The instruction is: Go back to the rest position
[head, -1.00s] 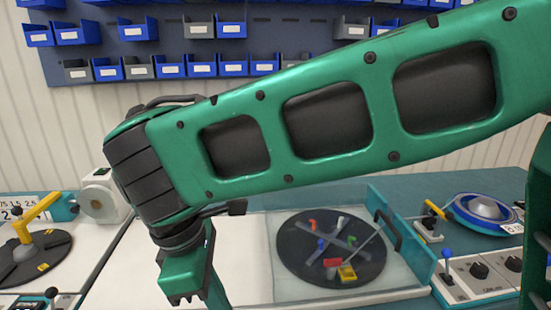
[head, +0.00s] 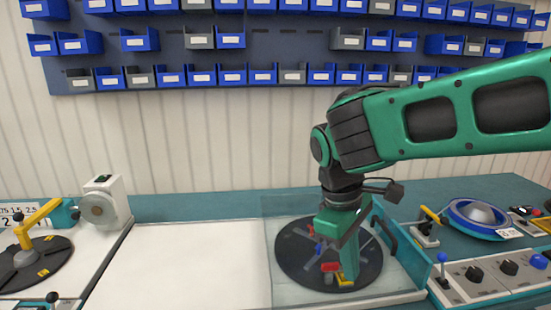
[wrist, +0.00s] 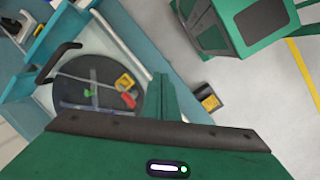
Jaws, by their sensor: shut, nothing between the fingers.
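My gripper (head: 347,280) is shut and empty, and in the head view it hangs downward in front of the dark round disc (head: 291,262). Its closed fingers also show in the wrist view (wrist: 163,95), beside the disc (wrist: 72,98). The green arm comes in from the right edge of the head view. The gripper hides part of the disc, and I cannot tell its height above it. A red piece (head: 329,267) and a yellow piece (wrist: 125,82) are on the disc.
A clear-walled enclosure with a black handle (wrist: 58,62) surrounds the disc. The white work surface (head: 180,265) left of it is clear. A blue bowl-like device (head: 484,218) and a knob panel (head: 490,280) stand right. A yellow-armed reel (head: 38,230) is at left.

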